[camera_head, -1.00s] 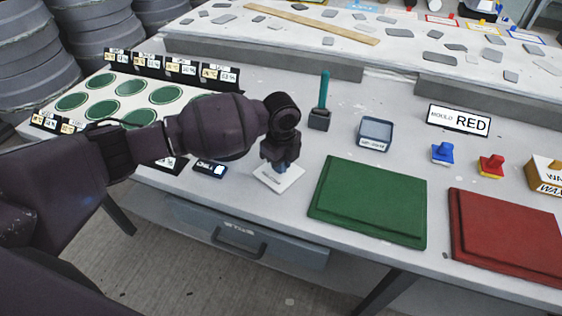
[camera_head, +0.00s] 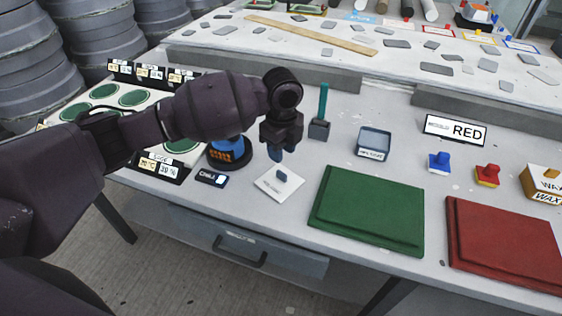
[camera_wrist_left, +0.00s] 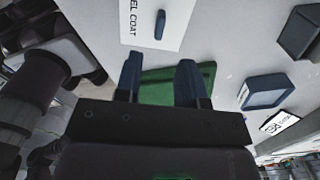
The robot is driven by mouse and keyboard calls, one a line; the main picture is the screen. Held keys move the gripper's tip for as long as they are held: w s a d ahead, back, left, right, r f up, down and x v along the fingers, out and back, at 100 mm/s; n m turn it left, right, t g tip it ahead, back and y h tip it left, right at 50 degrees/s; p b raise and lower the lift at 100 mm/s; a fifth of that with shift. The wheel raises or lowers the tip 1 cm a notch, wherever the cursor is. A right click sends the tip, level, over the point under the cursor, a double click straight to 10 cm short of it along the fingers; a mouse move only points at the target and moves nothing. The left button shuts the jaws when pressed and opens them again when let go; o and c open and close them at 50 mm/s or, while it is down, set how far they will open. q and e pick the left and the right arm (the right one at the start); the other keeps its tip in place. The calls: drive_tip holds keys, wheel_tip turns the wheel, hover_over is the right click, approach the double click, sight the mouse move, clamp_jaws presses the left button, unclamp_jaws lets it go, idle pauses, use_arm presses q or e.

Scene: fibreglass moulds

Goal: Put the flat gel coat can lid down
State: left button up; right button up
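The flat lid (camera_head: 272,190) is a white square plate with a small blue handle (camera_head: 282,176), lying flat on the table left of the green mould. In the left wrist view the lid (camera_wrist_left: 143,12), lettered "EL COAT", and its handle (camera_wrist_left: 160,24) lie beyond the fingertips. My left gripper (camera_head: 281,154) is just above the handle, apart from it. Its two blue fingers (camera_wrist_left: 158,72) are spread with nothing between them. A can with blue and orange sides (camera_head: 228,150) stands on a dark round base left of the gripper, partly hidden by my arm. My right gripper is not in view.
A green mould (camera_head: 368,212) and a red mould (camera_head: 505,245) lie to the right. A small dark display (camera_head: 211,178) sits left of the lid. A holder with a teal handle (camera_head: 320,125) and a blue-grey tray (camera_head: 374,142) stand behind. The table's front edge is near the lid.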

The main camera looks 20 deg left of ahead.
use_arm(q)
wheel_tip(320, 180, up, 4)
drive_tip(key=shift+f, duration=0.2)
idle(0.4)
drive_tip(key=s+d+f+n, duration=0.1)
drive_tip(key=s+f, duration=0.1)
drive_tip(key=s+d+f+n+h, duration=0.1)
drive_tip(key=s+f, duration=0.2)
drive_tip(key=s+d+f+n, duration=0.1)
drive_tip(key=s+f, duration=0.2)
drive_tip(key=shift+s+d+f+h, duration=0.15)
drive_tip(key=shift+s+d+h, duration=0.05)
drive_tip(key=shift+h, duration=0.2)
drive_tip(key=s+f+n+t+h, duration=0.15)
drive_tip(key=s+f+n, duration=0.3)
drive_tip(key=s, duration=0.45)
drive_tip(key=s+a+n+t+y, duration=0.2)
drive_tip(key=s+a+n+y, duration=0.2)
drive_tip(key=s+a+n, duration=1.35)
drive_tip(key=w+d+f+m+t, duration=0.3)
drive_tip(key=w+f+t, duration=0.3)
drive_tip(key=f, duration=0.4)
drive_tip(key=shift+w+f+t, duration=0.2)
drive_tip(key=shift+w+t, duration=0.1)
drive_tip(key=shift+t, duration=0.55)
